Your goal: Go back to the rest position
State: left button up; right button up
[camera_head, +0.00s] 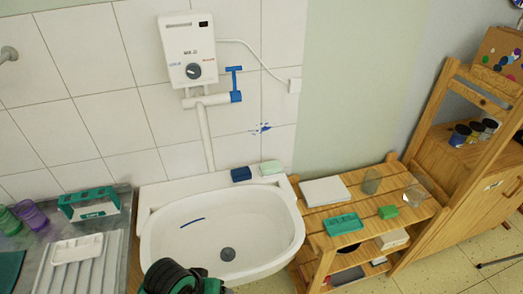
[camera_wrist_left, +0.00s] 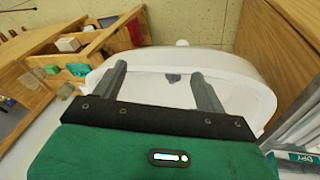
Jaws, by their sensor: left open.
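My left gripper shows in the left wrist view (camera_wrist_left: 162,78) with its two grey fingers spread apart and nothing between them. Its fingers point over the white sink (camera_wrist_left: 240,82), and the drain shows between them. In the head view, the dark and green end of my left arm is at the bottom edge, in front of the sink (camera_head: 165,192); its fingers cannot be made out there. My right gripper is in neither view.
A blue sponge (camera_head: 241,174) and a pale green soap (camera_head: 271,167) sit on the sink's back rim. A wooden shelf (camera_head: 320,206) with a green box (camera_head: 343,223) stands at right. A grey counter with a drying rack (camera_head: 62,275) is at left. A water heater (camera_head: 188,48) hangs above.

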pick_arm(q)
jog(key=s+a+m+t+y, duration=0.1)
jog(key=s+a+y, duration=0.2)
jog(key=s+a, duration=0.65)
notch_tip(320, 180, down, 35)
jog(key=w+g+b, duration=0.1)
jog(key=w+b, duration=0.1)
jog(key=b, duration=0.3)
jog(key=s+a+f+b, duration=0.2)
jog(key=s+f, duration=0.8)
jog(key=f, duration=0.3)
jog(key=s+a+f+g+b, duration=0.1)
jog(key=s+a+f+b, duration=0.1)
jog(key=s+f, duration=0.8)
notch_tip(320, 180, down, 3)
jog(key=shift+a+m+g+b, duration=0.2)
jog(key=shift+m+g+b, duration=0.1)
jog(key=shift+b, duration=0.2)
